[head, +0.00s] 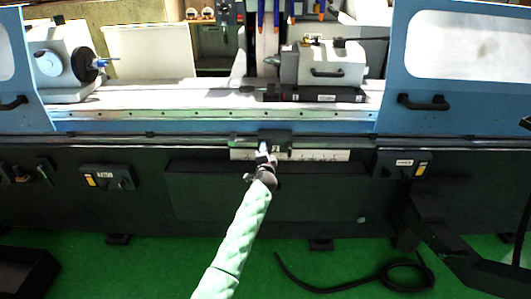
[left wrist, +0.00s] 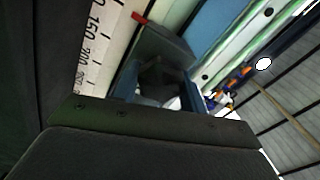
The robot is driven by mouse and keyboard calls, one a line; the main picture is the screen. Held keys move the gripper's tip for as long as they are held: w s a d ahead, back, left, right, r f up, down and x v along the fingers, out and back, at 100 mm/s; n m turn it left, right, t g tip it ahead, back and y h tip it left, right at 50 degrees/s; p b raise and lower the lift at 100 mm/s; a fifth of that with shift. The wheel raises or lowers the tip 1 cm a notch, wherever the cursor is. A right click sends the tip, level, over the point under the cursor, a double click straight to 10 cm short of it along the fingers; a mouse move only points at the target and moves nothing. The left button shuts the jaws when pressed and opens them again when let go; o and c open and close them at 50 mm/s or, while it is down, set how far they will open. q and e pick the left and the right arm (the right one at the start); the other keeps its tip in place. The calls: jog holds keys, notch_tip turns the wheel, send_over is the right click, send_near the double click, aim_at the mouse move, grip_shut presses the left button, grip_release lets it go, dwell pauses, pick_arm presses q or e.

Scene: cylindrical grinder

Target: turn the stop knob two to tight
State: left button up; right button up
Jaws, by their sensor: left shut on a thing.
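A dark stop block (head: 276,138) sits on the rail along the machine's front, above a white scale (head: 320,155). My left gripper (head: 264,158) reaches up to this block from below, its arm coming from the bottom of the head view. In the left wrist view the dark block (left wrist: 165,45) fills the space ahead of my left gripper (left wrist: 160,98). Its jaws are shut on the stop knob under the block. The knob is mostly hidden by the jaws and shadow, so its turn angle cannot be told. My right gripper is not in view.
Blue sliding doors with black handles (head: 424,103) stand at both sides. Control boxes (head: 107,177) and (head: 403,163) sit on the dark front panel. A black cable (head: 355,287) lies on the green floor at the lower right.

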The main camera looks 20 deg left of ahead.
pick_arm(q)
jog(key=shift+m, duration=0.9)
jog(key=o, duration=1)
jog(key=shift+a, duration=0.1)
jog(key=shift+s+d+f, duration=0.15)
jog(key=shift+s+d, duration=0.05)
jog(key=shift+s, duration=0.2)
jog(key=b+v, duration=0.1)
jog(key=v, duration=0.5)
jog(key=shift+s, duration=0.4)
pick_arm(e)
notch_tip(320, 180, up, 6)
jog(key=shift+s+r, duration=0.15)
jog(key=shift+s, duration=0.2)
